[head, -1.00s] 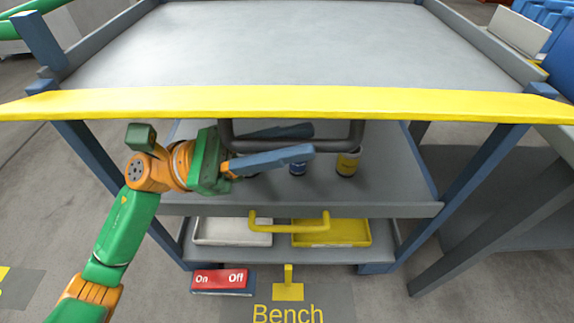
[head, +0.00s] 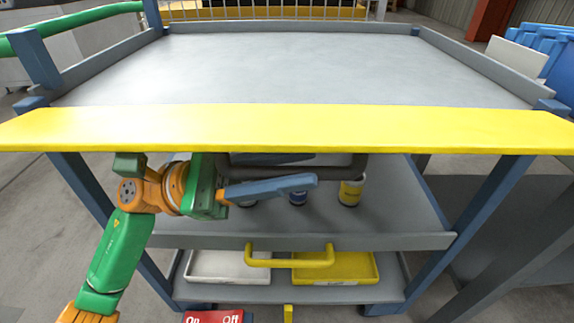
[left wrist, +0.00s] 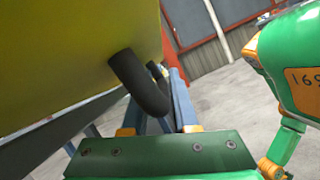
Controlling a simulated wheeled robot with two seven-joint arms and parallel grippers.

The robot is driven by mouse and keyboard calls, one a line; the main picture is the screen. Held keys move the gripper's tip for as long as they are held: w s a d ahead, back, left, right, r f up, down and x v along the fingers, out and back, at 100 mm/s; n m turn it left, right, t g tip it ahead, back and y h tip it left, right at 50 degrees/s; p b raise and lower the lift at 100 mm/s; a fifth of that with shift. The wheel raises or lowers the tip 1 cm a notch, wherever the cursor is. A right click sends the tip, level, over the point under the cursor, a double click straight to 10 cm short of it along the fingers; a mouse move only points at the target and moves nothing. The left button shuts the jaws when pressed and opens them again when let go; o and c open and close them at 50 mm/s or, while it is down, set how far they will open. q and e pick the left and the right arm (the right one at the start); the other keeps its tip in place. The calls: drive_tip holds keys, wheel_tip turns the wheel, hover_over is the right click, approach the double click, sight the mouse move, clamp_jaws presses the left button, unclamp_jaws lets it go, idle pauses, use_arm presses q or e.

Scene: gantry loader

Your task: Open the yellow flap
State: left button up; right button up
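The yellow flap (head: 290,129) is a wide board along the bench's front edge. It fills the upper left of the left wrist view (left wrist: 70,55). A dark grey bar handle (head: 345,172) shows below its lower edge; in the left wrist view the handle (left wrist: 140,85) curves down from the yellow face. My left gripper (head: 300,170) is at this handle with its blue fingers open, one in front of the bar and one behind. Whether they touch it I cannot tell. The flap hides part of the handle and the rear finger. My right gripper is not in view.
Small containers, including a yellow one (head: 350,191) and a blue one (head: 298,197), stand on the middle shelf (head: 390,220). A white tray (head: 220,280) and a yellow tray (head: 360,267) lie below, behind a yellow handle (head: 290,262). A red switch box (head: 213,317) is on the floor. The bench top (head: 290,70) is bare.

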use_arm(q)
drive_tip(key=shift+o, duration=1.1)
drive_tip(key=shift+w+a+f, duration=0.1)
drive_tip(key=shift+a+f, duration=0.15)
drive_tip(key=shift+a, duration=0.1)
drive_tip(key=s+b+v, duration=0.1)
drive_tip(key=v, duration=0.5)
drive_tip(key=shift+w+a, duration=0.2)
drive_tip(key=shift+w, duration=0.25)
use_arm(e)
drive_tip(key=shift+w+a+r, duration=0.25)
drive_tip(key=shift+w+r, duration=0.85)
use_arm(q)
drive_tip(key=shift+r, duration=0.1)
drive_tip(key=shift+c, duration=0.2)
